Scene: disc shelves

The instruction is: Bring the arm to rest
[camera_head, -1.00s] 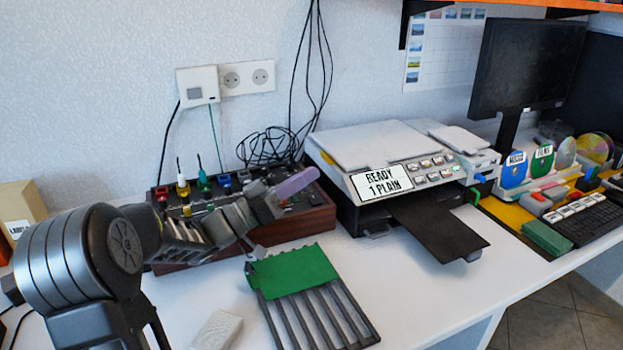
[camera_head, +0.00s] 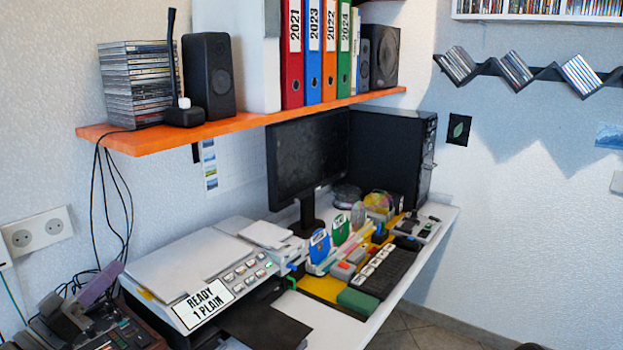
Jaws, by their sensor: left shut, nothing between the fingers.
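My left gripper (camera_head: 100,283) shows at the lower left edge of the head view, with purple-grey fingers closed together and nothing held. The rest of my left arm is mostly cut off by the frame. My right gripper is not in view.
The printer, labelled READY 1 PLAIN, has a dark tray (camera_head: 265,325) out in front. A monitor (camera_head: 308,158), disc holders and a keyboard (camera_head: 388,273) stand to the right. An orange shelf (camera_head: 240,122) with binders overhangs the desk. Black cables hang beside the gripper.

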